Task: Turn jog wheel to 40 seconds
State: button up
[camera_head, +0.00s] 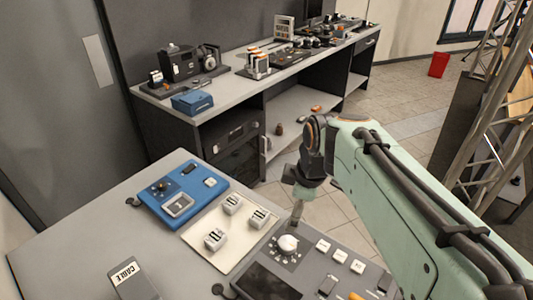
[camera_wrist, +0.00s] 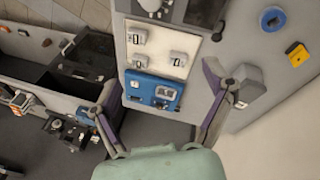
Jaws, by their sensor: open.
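The jog wheel appears to be the round white knob (camera_head: 288,244) on a dark grey control panel (camera_head: 315,262) at the near edge of the table. In the wrist view, a pale knob (camera_wrist: 150,4) on the panel is cut by the top edge. Its setting is too small to read. My gripper (camera_head: 298,208) points down just behind and above the knob in the head view, apart from it as far as I can tell. In the wrist view my gripper (camera_wrist: 160,85) has its fingers spread wide with nothing between them.
A cream plate (camera_head: 232,232) with several grey blocks and a blue device (camera_head: 182,194) lie beside the panel. A box marked CABLE (camera_head: 132,281) is at the front left. A side bench (camera_head: 225,92) with equipment stands behind. A metal truss (camera_head: 492,95) rises at right.

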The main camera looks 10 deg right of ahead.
jog(key=w+d+f+n, duration=0.1)
jog(key=w+f+n, duration=0.1)
jog(key=w+f, duration=0.5)
jog(key=g, duration=0.1)
send_over(287, 242)
jog(key=s+x, duration=0.1)
jog(key=x, duration=0.2)
notch_tip(287, 242, down, 17)
jog(key=g, duration=0.2)
jog(key=shift+w+d+r+g+h, duration=0.1)
jog(key=shift+d+r+g+h, duration=0.05)
jog(key=shift+g+h, duration=0.2)
jog(key=c, duration=1.2)
